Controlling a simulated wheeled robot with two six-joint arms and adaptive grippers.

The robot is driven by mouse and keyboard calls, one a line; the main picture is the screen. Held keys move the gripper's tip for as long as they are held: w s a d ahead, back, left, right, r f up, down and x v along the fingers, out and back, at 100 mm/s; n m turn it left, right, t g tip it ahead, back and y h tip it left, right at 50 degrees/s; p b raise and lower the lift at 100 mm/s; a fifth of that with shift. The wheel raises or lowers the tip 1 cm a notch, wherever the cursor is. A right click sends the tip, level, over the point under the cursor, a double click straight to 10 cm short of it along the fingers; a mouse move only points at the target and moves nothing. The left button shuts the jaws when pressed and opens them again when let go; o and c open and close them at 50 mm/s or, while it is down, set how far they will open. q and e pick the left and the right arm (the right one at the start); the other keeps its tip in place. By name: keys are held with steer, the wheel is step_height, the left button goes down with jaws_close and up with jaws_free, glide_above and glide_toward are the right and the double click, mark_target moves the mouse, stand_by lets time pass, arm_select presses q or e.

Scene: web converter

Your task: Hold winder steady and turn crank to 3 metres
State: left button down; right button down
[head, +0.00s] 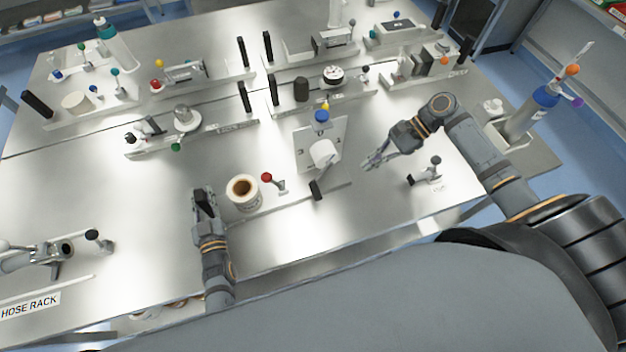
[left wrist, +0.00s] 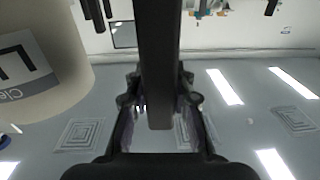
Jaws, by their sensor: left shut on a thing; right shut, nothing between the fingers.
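The winder seems to be the low unit at the front middle of the bench. It carries a white roll (head: 243,192) with a brown core, and a crank with a red knob (head: 267,177) stands to the roll's right. My left gripper (head: 203,200) is left of the roll, shut on a dark upright handle. In the left wrist view this handle (left wrist: 158,60) runs between the fingers, with the white roll (left wrist: 45,60) and its label at the left. My right gripper (head: 372,162) is shut and empty above the bench, well right of the red knob. No metre reading is legible.
A grey plate unit (head: 333,168) with a white cylinder (head: 323,152) stands between the crank and my right gripper. A small black-knobbed fixture (head: 427,172) is at the right. Several other units line the back.

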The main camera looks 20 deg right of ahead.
mark_target(322, 171)
steer(key=shift+m, duration=0.9)
steer(key=x, duration=0.9)
steer(key=shift+a+f, duration=0.1)
steer(key=shift+a, duration=0.1)
steer(key=a, duration=0.3)
steer(key=shift+a+f, duration=0.2)
steer(key=shift+a, duration=0.45)
